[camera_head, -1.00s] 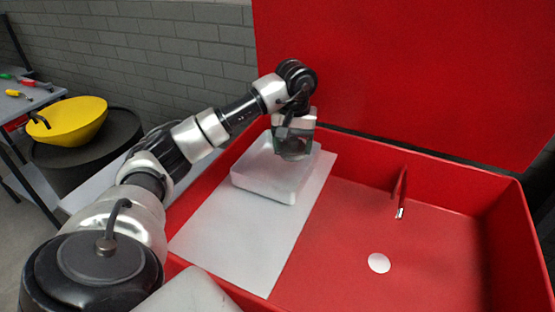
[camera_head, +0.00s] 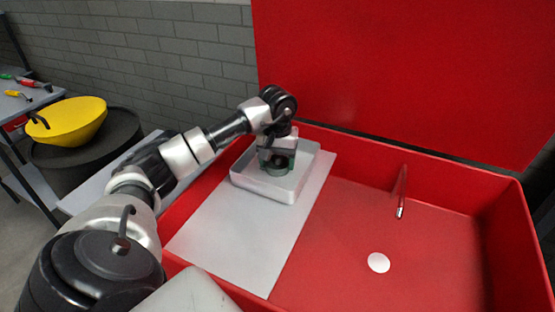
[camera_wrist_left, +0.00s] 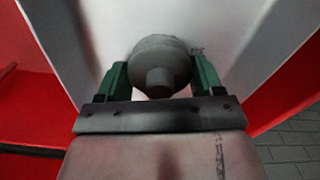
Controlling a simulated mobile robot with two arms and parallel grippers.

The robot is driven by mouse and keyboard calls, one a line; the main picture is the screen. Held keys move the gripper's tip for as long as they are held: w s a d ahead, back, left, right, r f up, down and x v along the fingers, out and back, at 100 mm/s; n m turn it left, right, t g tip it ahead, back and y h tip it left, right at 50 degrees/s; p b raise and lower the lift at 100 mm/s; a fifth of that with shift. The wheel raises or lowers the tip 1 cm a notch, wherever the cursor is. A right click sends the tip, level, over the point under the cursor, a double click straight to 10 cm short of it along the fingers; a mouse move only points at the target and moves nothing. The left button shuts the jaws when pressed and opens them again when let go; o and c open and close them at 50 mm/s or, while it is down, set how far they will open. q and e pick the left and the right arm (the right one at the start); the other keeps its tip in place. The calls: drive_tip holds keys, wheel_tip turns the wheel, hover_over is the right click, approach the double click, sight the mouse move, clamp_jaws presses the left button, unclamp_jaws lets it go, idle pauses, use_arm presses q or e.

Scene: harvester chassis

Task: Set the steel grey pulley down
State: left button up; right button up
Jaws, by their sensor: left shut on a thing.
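The steel grey pulley (camera_wrist_left: 159,66) is round with a short stub and sits between the two green fingers of my left gripper (camera_wrist_left: 160,80) in the left wrist view. The gripper is shut on it. In the head view, my left gripper (camera_head: 277,163) is over the white tray (camera_head: 252,186), with the grey pulley (camera_head: 277,168) low inside the tray's walls. I cannot tell whether the pulley touches the tray floor. My right gripper is not in view.
The white tray stands on a pale board (camera_head: 235,240) in a red basin (camera_head: 350,250) with raised walls. A red upright panel (camera_head: 420,70) rises behind it. A faucet (camera_head: 401,195) and a white disc (camera_head: 379,262) are at the right. A yellow bowl (camera_head: 75,120) is far left.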

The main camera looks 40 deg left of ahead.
sight(277, 156)
use_arm(q)
drive_tip(key=o, duration=1.2)
wheel_tip(277, 156, up, 12)
drive_tip(key=shift+r+p, duration=0.1)
drive_tip(key=shift+p, duration=0.2)
